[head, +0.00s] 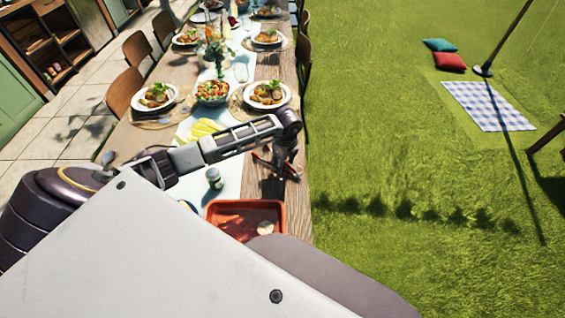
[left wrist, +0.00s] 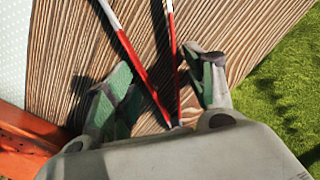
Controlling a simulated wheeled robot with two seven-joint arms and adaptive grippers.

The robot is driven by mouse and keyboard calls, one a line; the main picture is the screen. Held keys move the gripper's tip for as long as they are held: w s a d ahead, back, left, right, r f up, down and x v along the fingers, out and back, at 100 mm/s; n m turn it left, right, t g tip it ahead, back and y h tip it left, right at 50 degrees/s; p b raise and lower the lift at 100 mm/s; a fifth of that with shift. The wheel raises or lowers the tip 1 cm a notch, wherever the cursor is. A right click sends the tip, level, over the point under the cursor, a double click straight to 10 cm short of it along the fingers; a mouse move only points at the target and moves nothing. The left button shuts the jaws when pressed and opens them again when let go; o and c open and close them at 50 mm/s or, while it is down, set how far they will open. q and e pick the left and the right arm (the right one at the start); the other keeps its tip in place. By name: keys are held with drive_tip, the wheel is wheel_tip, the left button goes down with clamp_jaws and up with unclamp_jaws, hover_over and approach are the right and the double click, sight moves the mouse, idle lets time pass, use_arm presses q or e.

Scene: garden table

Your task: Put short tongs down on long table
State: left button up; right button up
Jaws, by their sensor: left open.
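The short tongs (left wrist: 134,58) have two slim arms, red with pale metal ends. In the left wrist view they stretch up between my open left gripper's fingers (left wrist: 158,68), with a clear gap beside the fingers. The tongs (head: 292,171) are partly hidden by my left gripper (head: 276,172) in the head view. They appear to lie on the bare wood of the long table (head: 300,222), near its right edge; exact contact is hard to tell. The end of the tongs near the palm is partly hidden. My right gripper is not in view.
A red-orange tray (head: 232,218) holding a round pale item is at the table's near end. A small jar (head: 214,178) stands left of the tongs. Plates of food (head: 267,94) and a salad bowl (head: 212,92) are farther back. Grass (head: 400,180) lies beyond the right edge.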

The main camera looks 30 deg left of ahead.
use_arm(q)
wheel_tip(320, 180, up, 12)
drive_tip(key=d, duration=0.1)
idle(0.6)
drive_tip(key=shift+s, duration=0.1)
idle(0.4)
